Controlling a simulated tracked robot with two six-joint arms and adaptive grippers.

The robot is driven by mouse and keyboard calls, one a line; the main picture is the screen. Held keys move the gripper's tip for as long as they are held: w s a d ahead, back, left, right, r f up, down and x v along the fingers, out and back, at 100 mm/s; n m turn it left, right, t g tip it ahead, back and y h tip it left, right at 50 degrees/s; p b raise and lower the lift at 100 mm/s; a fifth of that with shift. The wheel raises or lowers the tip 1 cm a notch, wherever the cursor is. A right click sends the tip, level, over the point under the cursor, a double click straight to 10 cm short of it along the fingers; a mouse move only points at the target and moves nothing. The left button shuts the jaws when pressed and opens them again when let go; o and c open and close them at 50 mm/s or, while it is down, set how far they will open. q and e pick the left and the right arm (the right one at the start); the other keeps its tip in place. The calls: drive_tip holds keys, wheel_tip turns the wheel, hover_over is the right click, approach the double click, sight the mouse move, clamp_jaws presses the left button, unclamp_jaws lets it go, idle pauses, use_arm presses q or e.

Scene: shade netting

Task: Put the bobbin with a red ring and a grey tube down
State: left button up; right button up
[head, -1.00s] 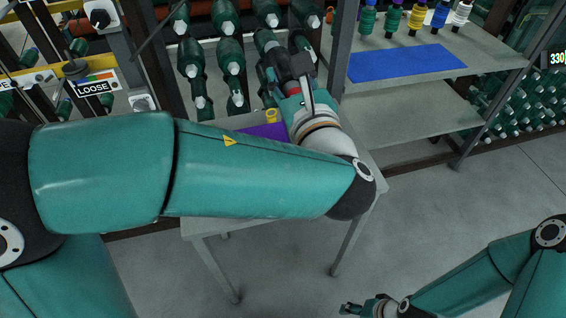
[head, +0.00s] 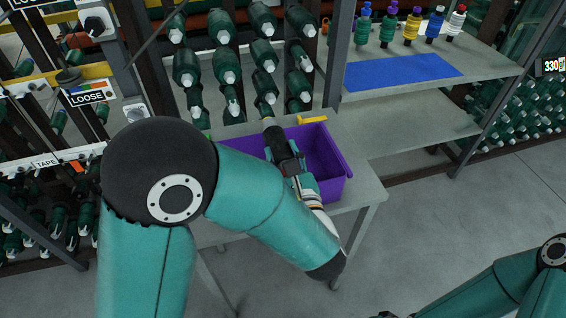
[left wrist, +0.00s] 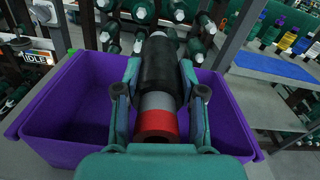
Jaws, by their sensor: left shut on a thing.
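My left gripper (head: 285,160) is shut on a bobbin (head: 279,145) with a dark winding. In the left wrist view the bobbin (left wrist: 158,75) shows a red ring at its near end and a grey tube. The gripper's fingers (left wrist: 159,95) grip it from both sides. They hold it over the purple bin (head: 334,185), whose walls also show in the left wrist view (left wrist: 60,115). My right gripper (head: 382,315) barely shows at the bottom edge of the head view, too little to tell its state.
The bin stands on a grey table (head: 367,180). A yellow thing (head: 312,120) shows at its far edge. Behind is a rack of green bobbins (head: 228,75). At right, a shelf holds a blue mat (head: 405,71) and several coloured spools (head: 412,27).

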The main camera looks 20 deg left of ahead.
use_arm(q)
wheel_tip(320, 180, down, 2)
drive_tip(key=shift+f, duration=0.2)
drive_tip(key=shift+f, duration=0.1)
drive_tip(key=shift+f+b, duration=0.5)
drive_tip(key=shift+b, duration=0.3)
drive_tip(key=o, duration=1.2)
drive_tip(key=shift+r, duration=0.1)
